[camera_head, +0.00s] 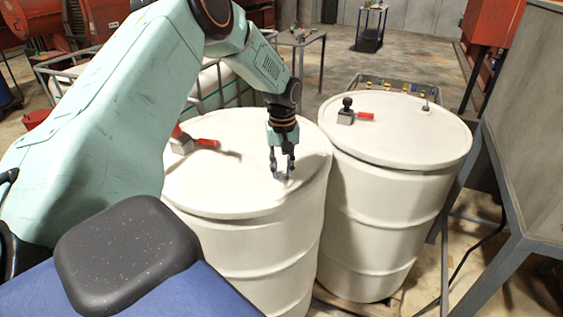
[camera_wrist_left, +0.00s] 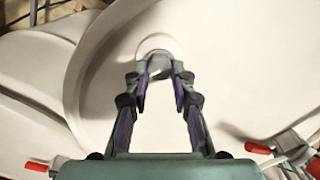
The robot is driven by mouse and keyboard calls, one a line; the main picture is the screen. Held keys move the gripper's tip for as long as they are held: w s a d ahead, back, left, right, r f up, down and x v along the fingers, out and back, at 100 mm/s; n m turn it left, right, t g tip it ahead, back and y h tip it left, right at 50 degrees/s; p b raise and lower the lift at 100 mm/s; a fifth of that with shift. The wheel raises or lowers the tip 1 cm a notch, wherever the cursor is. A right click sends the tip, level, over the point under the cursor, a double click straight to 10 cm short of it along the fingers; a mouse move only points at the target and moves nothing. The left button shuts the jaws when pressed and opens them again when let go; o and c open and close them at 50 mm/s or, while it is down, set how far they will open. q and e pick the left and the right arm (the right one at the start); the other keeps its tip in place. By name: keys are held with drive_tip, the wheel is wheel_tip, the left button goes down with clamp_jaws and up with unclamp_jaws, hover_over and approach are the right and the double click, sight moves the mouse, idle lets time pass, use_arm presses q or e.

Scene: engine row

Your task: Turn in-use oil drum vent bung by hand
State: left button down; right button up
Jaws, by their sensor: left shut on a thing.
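Two cream oil drums stand side by side in the head view, the left drum (camera_head: 185,190) and the right drum (camera_head: 380,145). My left gripper (camera_head: 282,174) points down at the lid of the left drum, near its right side. It is shut on the small grey vent bung (camera_head: 281,177); the fingers hide most of it. In the left wrist view the bung (camera_wrist_left: 160,72) shows between the fingertips (camera_wrist_left: 160,78), in a round recess of the lid. My right gripper is not in view.
A red-handled valve (camera_head: 200,143) sits on the left drum behind my arm. The right drum carries another red-handled valve (camera_head: 352,115) and a small fitting (camera_head: 425,105). A grey metal stand (camera_head: 535,215) rises close on the right.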

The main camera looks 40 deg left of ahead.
use_arm(q)
drive_tip(key=m+p, duration=0.1)
drive_tip(key=m, duration=0.3)
drive_tip(key=shift+w+d+r+m, duration=0.1)
drive_tip(key=shift+m, duration=0.2)
drive_tip(key=m, duration=0.4)
drive_tip(key=shift+d+m+p, duration=0.1)
drive_tip(key=shift+m+p, duration=0.2)
drive_tip(key=shift+p, duration=0.05)
drive_tip(key=m, duration=0.5)
drive_tip(key=shift+w+r, duration=0.1)
drive_tip(key=m, duration=0.6)
drive_tip(key=shift+d+m+b, duration=0.15)
drive_tip(key=shift+m+b, duration=0.15)
drive_tip(key=shift+b, duration=0.1)
drive_tip(key=m, duration=0.5)
drive_tip(key=shift+r+m+b, duration=0.1)
drive_tip(key=shift+m+b, duration=0.2)
drive_tip(key=shift+b, duration=0.05)
drive_tip(key=m, duration=0.5)
drive_tip(key=shift+s+b, duration=0.2)
drive_tip(key=shift+b, duration=0.1)
drive_tip(key=m, duration=0.5)
drive_tip(key=shift+s+m+b, duration=0.1)
drive_tip(key=shift+m+b, duration=0.25)
drive_tip(key=shift+m, duration=2.65)
